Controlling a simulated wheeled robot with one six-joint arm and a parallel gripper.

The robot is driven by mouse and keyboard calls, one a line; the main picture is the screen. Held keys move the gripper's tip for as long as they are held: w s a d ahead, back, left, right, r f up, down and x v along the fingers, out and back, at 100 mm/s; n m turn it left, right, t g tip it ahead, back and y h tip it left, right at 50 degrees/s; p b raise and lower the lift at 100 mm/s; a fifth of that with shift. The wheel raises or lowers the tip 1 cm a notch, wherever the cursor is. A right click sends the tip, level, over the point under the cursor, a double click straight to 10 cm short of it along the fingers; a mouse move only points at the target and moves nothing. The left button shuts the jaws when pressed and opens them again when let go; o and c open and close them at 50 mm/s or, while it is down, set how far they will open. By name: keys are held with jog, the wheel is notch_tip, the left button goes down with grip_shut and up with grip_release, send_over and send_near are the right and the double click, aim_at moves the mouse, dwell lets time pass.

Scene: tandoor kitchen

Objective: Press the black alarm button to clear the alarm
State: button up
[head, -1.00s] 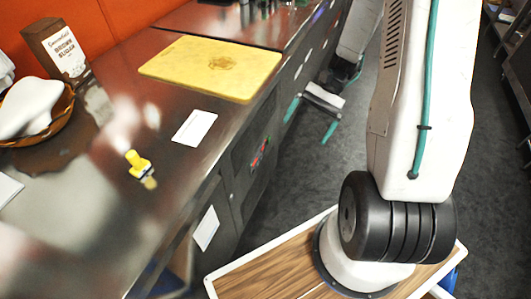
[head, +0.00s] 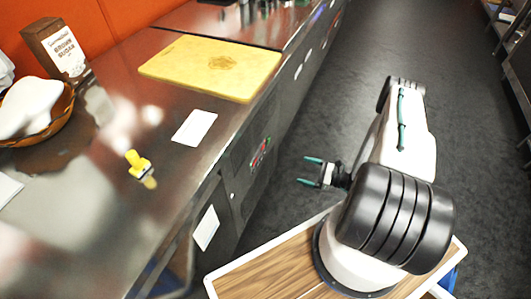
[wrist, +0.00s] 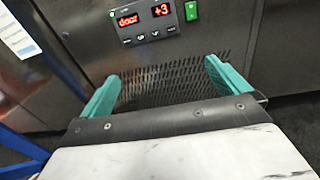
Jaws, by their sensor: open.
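A control panel (wrist: 148,24) on the steel counter front shows red displays reading "door" and "+3". Below the displays is a row of several small dark buttons (wrist: 155,34); their labels are too small to tell which is the alarm button. A green switch (wrist: 191,11) sits right of the displays. The panel also shows in the head view (head: 260,153), small. My gripper (head: 306,171) has teal fingers, spread apart and empty, pointing at the counter front, apart from it. In the wrist view my gripper (wrist: 161,69) is below the panel, facing a vent grille (wrist: 165,85).
The counter top holds a yellow cutting board (head: 212,67), a yellow-handled item (head: 138,163), a white card (head: 194,128) and a basket (head: 45,130). A paper (head: 206,228) is on the counter front. The dark aisle floor (head: 430,60) is clear; shelves (head: 510,60) stand at the right.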

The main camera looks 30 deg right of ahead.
jog(key=w+d+x, duration=0.1)
jog(key=d+x, duration=0.1)
jog(key=x, duration=0.8)
jog(key=shift+w+r+t+h, duration=0.3)
jog(key=shift+t, duration=0.1)
